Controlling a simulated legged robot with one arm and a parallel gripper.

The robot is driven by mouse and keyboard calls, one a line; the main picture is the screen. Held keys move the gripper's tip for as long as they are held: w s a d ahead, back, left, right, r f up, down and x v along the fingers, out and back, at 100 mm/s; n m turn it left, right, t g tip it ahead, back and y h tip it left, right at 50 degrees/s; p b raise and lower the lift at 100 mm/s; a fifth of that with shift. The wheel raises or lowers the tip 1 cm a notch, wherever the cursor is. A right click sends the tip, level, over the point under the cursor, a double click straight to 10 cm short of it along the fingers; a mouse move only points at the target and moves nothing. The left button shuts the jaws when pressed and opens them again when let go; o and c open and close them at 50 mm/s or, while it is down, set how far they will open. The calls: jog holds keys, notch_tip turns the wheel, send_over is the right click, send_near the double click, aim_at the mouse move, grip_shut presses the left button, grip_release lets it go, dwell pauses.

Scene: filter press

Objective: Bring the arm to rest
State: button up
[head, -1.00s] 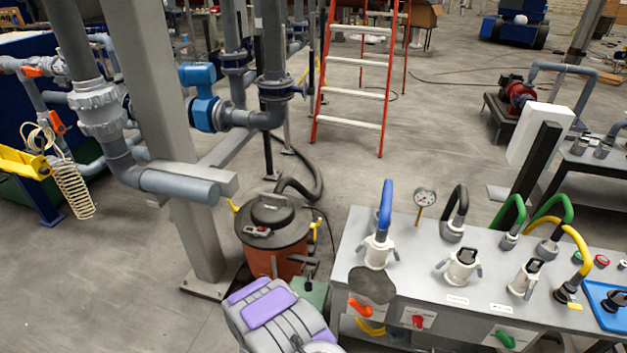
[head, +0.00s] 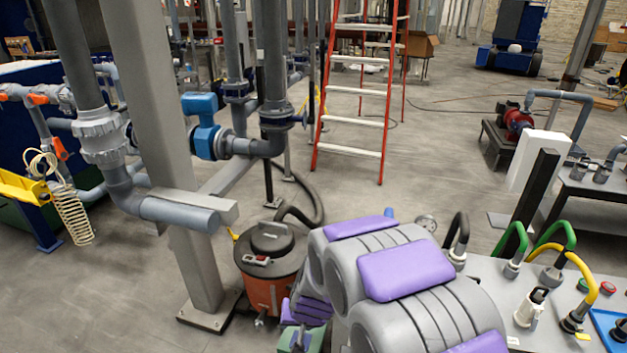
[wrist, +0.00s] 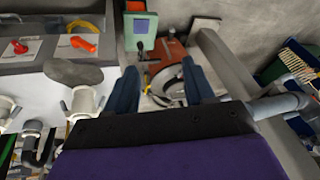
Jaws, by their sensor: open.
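My arm (head: 390,275), grey with purple pads, rises in front of the grey bench in the head view and hides its left part. In the wrist view my gripper (wrist: 163,90) shows two dark blue fingers spread apart with nothing between them. Beyond the fingers is the orange vacuum drum (wrist: 168,58). In the head view the gripper's fingertips cannot be made out clearly.
The bench (head: 490,275) carries hoses and valves at the right. The orange vacuum (head: 272,285) stands left of my arm, beside a grey post (head: 165,150) with pipes. A red ladder (head: 357,110) stands behind. Open floor (head: 410,180) lies between the ladder and bench.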

jog(key=s+d+r+g, duration=0.1)
jog(key=s+d+r, duration=0.4)
jog(key=s, duration=0.5)
jog(key=s+d+r+g+h, duration=0.1)
jog(key=s+d+r+g, duration=0.1)
jog(key=s+d+r, duration=0.4)
jog(key=s+d+r+g+h, duration=0.1)
jog(key=s+d+r, duration=0.4)
jog(key=s, duration=1.1)
jog(key=shift+s+d+r+g, duration=0.2)
jog(key=shift+d+g, duration=0.5)
jog(key=shift+d, duration=0.4)
